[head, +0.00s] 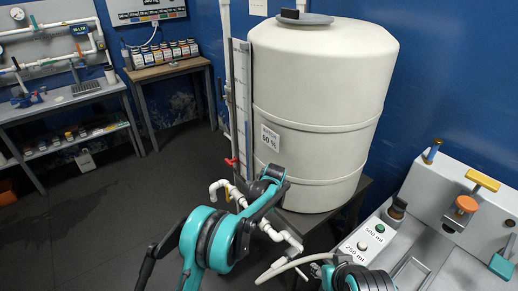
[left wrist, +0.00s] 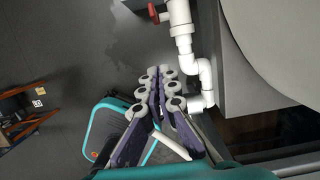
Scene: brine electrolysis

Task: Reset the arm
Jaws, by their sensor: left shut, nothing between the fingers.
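My left arm (head: 210,238) is teal and black and stands in front of the white tank in the head view. My left gripper (left wrist: 158,88) shows in the left wrist view, its two fingers together with nothing between them. White piping (left wrist: 205,75) runs close beside the fingers on the right; I cannot tell whether they touch it. In the head view I cannot clearly make out the fingers. Part of my other arm (head: 360,278) shows at the bottom edge of the head view, with no gripper fingers visible.
The large white tank (head: 315,110) stands on a dark stand. A red valve handle (head: 231,162) is beside it. A grey dispensing machine (head: 425,240) is at right. A bench with bottles (head: 165,69) stands behind; the dark floor (head: 120,200) at left is clear.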

